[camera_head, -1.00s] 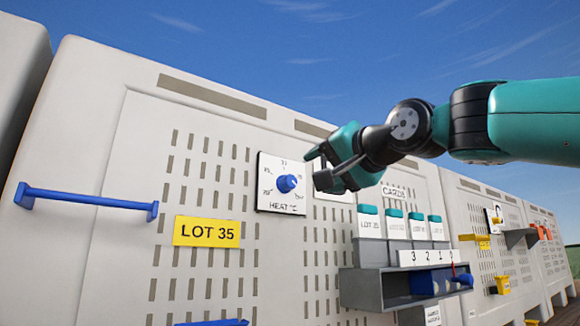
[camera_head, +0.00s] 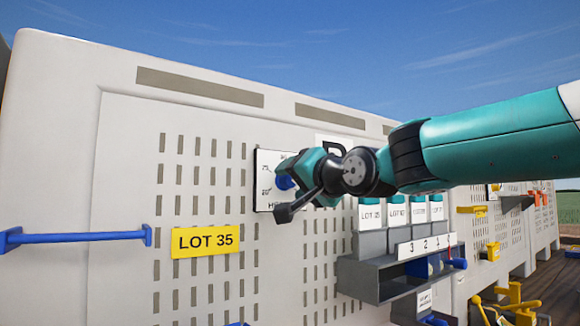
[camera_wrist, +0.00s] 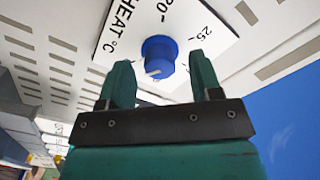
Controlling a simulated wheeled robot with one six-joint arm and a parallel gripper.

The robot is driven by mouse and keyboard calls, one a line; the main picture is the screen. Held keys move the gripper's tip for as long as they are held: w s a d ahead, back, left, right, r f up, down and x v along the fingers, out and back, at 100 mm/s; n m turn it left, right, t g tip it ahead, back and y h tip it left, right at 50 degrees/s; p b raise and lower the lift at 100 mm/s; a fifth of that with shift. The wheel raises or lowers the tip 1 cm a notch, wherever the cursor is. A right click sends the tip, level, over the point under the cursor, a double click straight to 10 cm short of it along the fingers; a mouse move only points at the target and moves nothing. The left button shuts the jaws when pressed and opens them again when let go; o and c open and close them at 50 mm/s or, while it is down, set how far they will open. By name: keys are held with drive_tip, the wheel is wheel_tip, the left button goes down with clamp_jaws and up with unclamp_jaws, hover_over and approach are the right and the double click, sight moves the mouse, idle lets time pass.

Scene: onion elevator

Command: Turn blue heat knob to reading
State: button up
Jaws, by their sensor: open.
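The blue heat knob (camera_wrist: 159,56) sits on a white dial plate (camera_wrist: 190,22) marked HEAT °C, with 20 and 25 readable in the wrist view. A pale pointer mark shows on the knob's near edge. My gripper (camera_wrist: 160,72) is open, with one teal finger to each side of the knob and the knob just beyond the fingertips. I cannot tell if they touch. In the head view my gripper (camera_head: 282,193) is in front of the dial plate (camera_head: 264,165) and partly hides the knob (camera_head: 285,183) and the plate's right part.
A yellow LOT 35 sign (camera_head: 206,241) is below left of the dial. A blue bar handle (camera_head: 80,237) sticks out at far left. A grey shelf (camera_head: 375,282) with numbered slots and several teal-topped card holders (camera_head: 396,212) is to the right, below my arm.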

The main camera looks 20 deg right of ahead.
drive_tip(key=shift+x, duration=1)
drive_tip(key=shift+c, duration=0.2)
drive_tip(key=c, duration=0.9)
drive_tip(key=shift+f, duration=0.1)
